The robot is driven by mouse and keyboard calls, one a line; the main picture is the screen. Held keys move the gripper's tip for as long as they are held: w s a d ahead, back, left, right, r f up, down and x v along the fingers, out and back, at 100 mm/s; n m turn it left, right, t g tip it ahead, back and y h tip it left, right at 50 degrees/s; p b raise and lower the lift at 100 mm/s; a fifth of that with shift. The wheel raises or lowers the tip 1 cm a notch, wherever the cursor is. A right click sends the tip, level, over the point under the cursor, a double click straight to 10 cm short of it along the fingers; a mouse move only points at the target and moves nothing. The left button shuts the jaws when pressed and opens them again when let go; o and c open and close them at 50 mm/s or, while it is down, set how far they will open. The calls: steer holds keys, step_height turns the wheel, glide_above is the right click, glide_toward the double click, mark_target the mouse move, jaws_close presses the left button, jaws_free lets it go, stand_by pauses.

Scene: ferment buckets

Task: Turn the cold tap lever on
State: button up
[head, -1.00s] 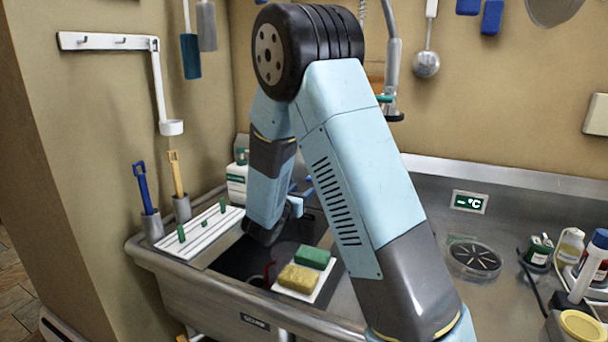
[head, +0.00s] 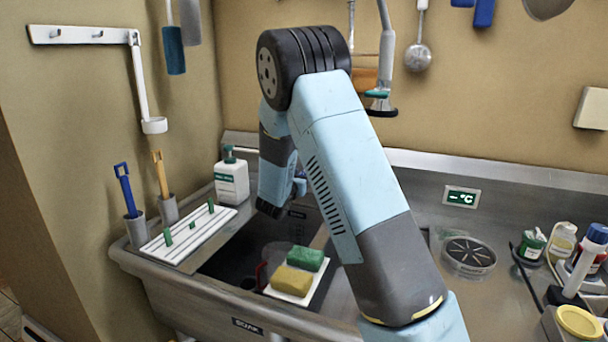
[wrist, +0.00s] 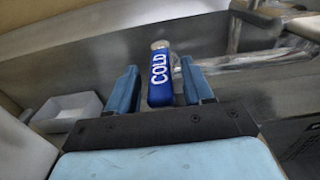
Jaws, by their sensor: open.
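The cold tap lever (wrist: 160,78) is a blue bar marked COLD with a metal end, seen in the wrist view. My gripper is open and not closed on the lever.
A white soap bottle (head: 232,182) stands on the sink's back left corner. A white rack (head: 190,236) lies at the left rim, and yellow and green sponges sit on a white tray (head: 318,283). A metal pipe (wrist: 234,38) shows at upper right in the wrist view.

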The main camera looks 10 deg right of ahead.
steer(key=shift+x, duration=1.05)
steer(key=shift+c, duration=0.3)
jaws_close()
